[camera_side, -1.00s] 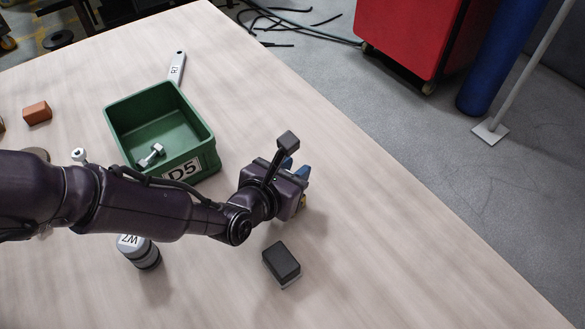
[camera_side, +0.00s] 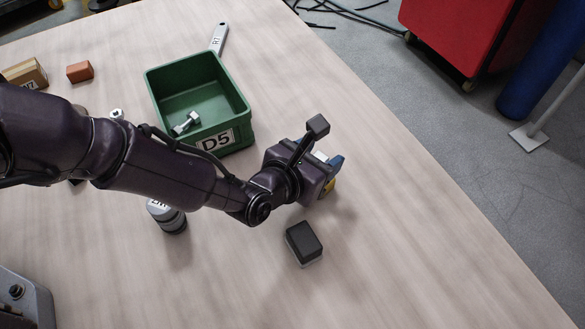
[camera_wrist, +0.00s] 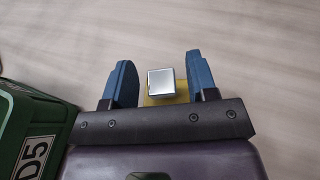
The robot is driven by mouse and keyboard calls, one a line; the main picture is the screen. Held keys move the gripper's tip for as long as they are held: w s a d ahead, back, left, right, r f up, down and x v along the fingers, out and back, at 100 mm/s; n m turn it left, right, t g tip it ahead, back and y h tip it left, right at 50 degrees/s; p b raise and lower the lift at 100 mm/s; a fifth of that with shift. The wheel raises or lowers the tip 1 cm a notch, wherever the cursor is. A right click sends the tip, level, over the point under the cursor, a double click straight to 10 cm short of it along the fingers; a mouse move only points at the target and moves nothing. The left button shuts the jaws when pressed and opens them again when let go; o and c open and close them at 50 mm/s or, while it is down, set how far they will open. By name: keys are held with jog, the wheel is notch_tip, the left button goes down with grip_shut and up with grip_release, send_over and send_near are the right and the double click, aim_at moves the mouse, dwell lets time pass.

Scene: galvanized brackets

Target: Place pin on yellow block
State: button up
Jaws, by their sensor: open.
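In the wrist view, a shiny silver square-topped piece, which looks like the pin (camera_wrist: 161,82), lies over the yellow block (camera_wrist: 151,101). From above I cannot tell whether it rests on the block. My gripper (camera_wrist: 158,62) is open, with one blue finger on each side of the piece and a gap to each. In the side view my gripper (camera_side: 328,170) is low over the table, right of the green bin. A pale bit of the pin (camera_side: 320,156) and a sliver of the yellow block (camera_side: 330,186) show by the fingers; the rest is hidden.
A green bin (camera_side: 240,131) marked D5 holds a silver bolt (camera_side: 187,123). A dark block (camera_side: 303,243) lies just in front of my gripper; a grey cylinder (camera_side: 167,216) stands left. A wrench (camera_side: 219,38) and an orange block (camera_side: 80,71) lie farther back. The table's right side is clear.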

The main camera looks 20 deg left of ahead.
jog(key=v, duration=1)
jog(key=shift+a, duration=0.1)
jog(key=w+a+r+n+g+y, duration=0.1)
jog(key=w+a+r+n+y, duration=0.1)
jog(key=a+r+n+y, duration=0.65)
jog(key=w+a+r+n+y, duration=0.3)
jog(key=a+r+n, duration=0.7)
jog(key=a, duration=0.6)
jog(key=s+a+r+n+g, duration=0.2)
jog(key=s+a+n+g, duration=0.1)
jog(key=s+a+n, duration=0.25)
jog(key=s+a+r+n+g, duration=0.3)
jog(key=s+a+n, duration=0.1)
jog(key=a+n, duration=0.15)
jog(key=s+a+r+n+h, duration=0.1)
jog(key=s+r+n+h, duration=0.1)
jog(key=s+n+h, duration=0.4)
jog(key=s+n, duration=0.5)
jog(key=s, duration=0.1)
jog(key=shift+s, duration=0.35)
